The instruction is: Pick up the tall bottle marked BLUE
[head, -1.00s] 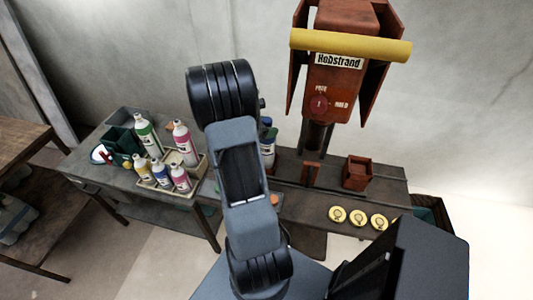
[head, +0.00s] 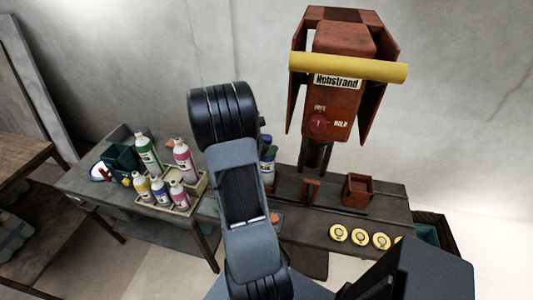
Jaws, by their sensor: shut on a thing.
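Part of a white bottle (head: 267,170) with a green and blue top shows just right of my arm, and a blue top (head: 265,140) shows behind it. My arm covers the rest, and I cannot read a BLUE mark. A small bottle with a blue label (head: 160,192) stands in a tray on the left. My gripper is hidden behind my arm links, so its hold and contact cannot be seen.
The cream tray (head: 196,199) also holds yellow and magenta bottles; taller green (head: 148,155) and magenta (head: 184,161) bottles stand behind. A rust-red Hobstrand machine (head: 340,80), a small red box (head: 357,190) and several yellow discs (head: 338,233) occupy the right.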

